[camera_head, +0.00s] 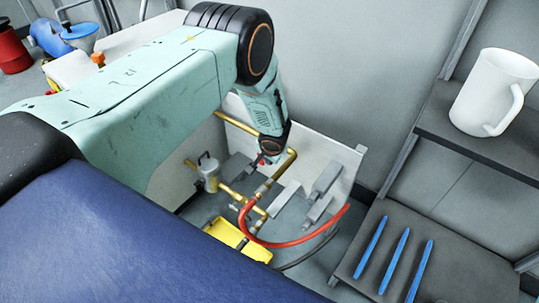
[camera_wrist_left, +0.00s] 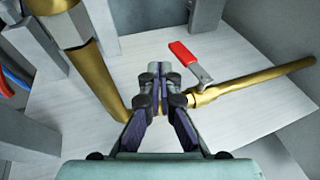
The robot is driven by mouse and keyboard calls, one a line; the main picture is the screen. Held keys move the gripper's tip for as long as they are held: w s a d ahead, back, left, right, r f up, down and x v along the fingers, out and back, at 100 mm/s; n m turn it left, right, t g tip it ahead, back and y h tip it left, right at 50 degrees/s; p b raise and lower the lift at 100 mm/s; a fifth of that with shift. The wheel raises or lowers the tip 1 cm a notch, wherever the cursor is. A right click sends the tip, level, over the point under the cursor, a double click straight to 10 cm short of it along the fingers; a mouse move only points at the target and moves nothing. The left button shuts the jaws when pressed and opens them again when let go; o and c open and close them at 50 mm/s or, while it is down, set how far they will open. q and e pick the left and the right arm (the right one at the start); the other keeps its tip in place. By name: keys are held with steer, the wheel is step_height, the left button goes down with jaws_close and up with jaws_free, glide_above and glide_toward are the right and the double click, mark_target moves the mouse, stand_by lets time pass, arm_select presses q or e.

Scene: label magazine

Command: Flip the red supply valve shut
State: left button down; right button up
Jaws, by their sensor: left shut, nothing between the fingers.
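The red supply valve shows in the left wrist view as a lever with a red grip (camera_wrist_left: 184,54) on a grey metal arm. It sits on a brass pipe (camera_wrist_left: 268,78), and the lever lies across the pipe's line. My left gripper (camera_wrist_left: 160,84) is shut and empty, just left of the lever; I cannot tell whether it touches the valve. In the head view my left wrist hangs over the pipework, and only a small bit of red (camera_head: 262,160) shows beside it. The fingers are mostly hidden there. My right gripper is not in view.
A red hose (camera_head: 300,243), a yellow tray (camera_head: 226,234) and a grey metal canister (camera_head: 208,172) are near the pipes. A thick brass pipe (camera_wrist_left: 98,78) stands left of the fingers.

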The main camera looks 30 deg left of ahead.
arm_select(q)
steer(key=shift+v, duration=1.9)
steer(key=shift+s+a, duration=0.1)
steer(key=shift+s, duration=0.05)
